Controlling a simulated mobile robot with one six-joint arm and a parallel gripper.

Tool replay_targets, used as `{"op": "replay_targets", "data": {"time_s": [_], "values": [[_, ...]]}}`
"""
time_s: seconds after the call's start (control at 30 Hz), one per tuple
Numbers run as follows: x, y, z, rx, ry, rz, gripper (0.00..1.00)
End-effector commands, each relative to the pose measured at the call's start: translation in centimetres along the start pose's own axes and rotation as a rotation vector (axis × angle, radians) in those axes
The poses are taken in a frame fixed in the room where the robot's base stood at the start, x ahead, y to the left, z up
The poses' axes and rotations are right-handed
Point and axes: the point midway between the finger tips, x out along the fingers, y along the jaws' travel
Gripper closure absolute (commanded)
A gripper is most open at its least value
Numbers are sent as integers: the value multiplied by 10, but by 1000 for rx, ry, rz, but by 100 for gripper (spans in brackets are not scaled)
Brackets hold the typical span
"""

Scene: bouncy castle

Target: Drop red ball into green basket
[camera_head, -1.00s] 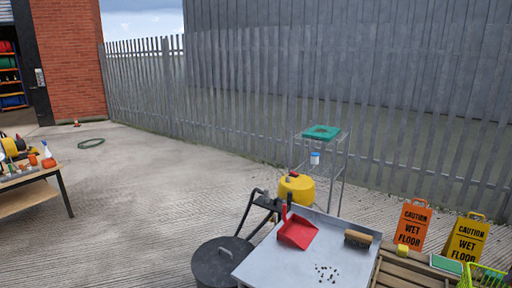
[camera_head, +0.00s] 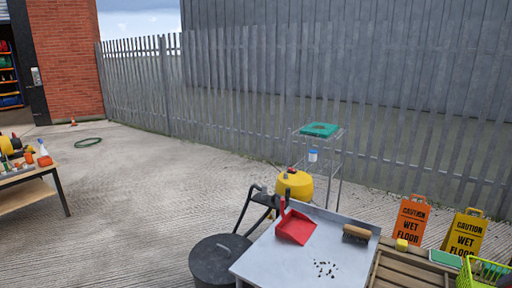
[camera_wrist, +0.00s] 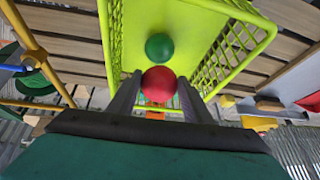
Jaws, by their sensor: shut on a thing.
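The red ball (camera_wrist: 159,84) is held between the two fingers of my gripper (camera_wrist: 158,79) in the wrist view. My gripper is shut on it. The lime-green mesh basket (camera_wrist: 130,58) lies beyond the ball, and the ball is seen against its opening. A green ball (camera_wrist: 159,47) appears inside the basket, just past the red ball. The height of the red ball over the basket floor is hard to tell. In the head view, only part of the green basket (camera_head: 480,274) shows at the lower right corner. My gripper and the red ball are outside the head view.
Wooden slats (camera_wrist: 65,22) surround the basket. In the head view, a metal table (camera_head: 270,262) holds a red dustpan (camera_head: 295,228) and a brush (camera_head: 356,233). Two wet floor signs (camera_head: 411,221) stand behind the slats.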

Motion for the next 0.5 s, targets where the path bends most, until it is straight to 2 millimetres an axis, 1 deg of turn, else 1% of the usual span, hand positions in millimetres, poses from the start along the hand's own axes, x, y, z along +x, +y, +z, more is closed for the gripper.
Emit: {"op": "replay_targets", "data": {"time_s": [0.13, 0.17, 0.2, 0.27, 0.3, 0.5], "values": [[0, 0, 0, 0, 0, 0, 76], [0, 0, 0, 0, 0, 0, 53], [0, 0, 0, 0, 0, 0, 46], [0, 0, 0, 0, 0, 0, 36], [0, 0, 0, 0, 0, 0, 33], [0, 0, 0, 0, 0, 0, 33]]}}
